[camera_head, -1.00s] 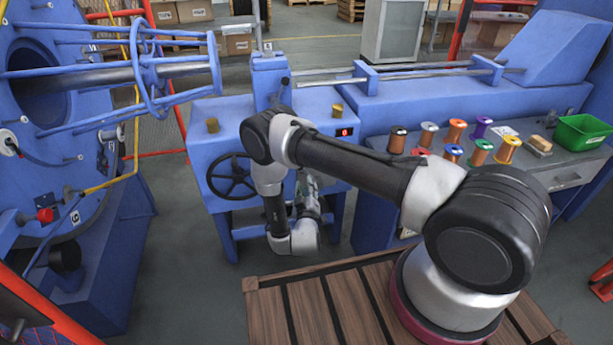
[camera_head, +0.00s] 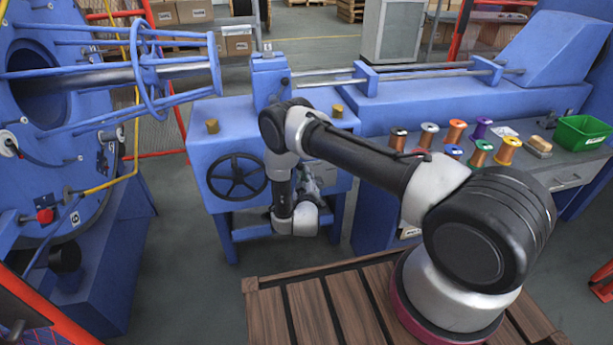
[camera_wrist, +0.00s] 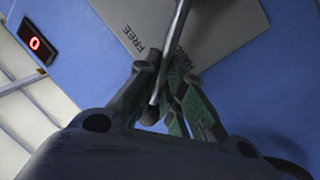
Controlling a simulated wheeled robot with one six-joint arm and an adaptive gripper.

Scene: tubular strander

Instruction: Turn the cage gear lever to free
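The cage gear lever (camera_wrist: 178,40) is a thin grey rod in the wrist view, running from the top edge down to my gripper (camera_wrist: 164,75). Behind it a grey plate (camera_wrist: 225,30) on the blue housing carries the word FREE and a second, partly covered word. The rod passes between my green-padded fingers, which are close together; whether they press on it I cannot tell. In the head view my gripper (camera_head: 308,182) is at the front of the blue housing (camera_head: 215,145), partly hidden by my arm, and the lever cannot be made out.
A red-digit display (camera_wrist: 37,45) reading 0 is beside the plate. A black handwheel (camera_head: 237,177) is left of my gripper on the housing front. Several wire spools (camera_head: 428,134) and a green bin (camera_head: 581,133) stand on the bench at right. A wooden pallet (camera_head: 310,305) lies in front.

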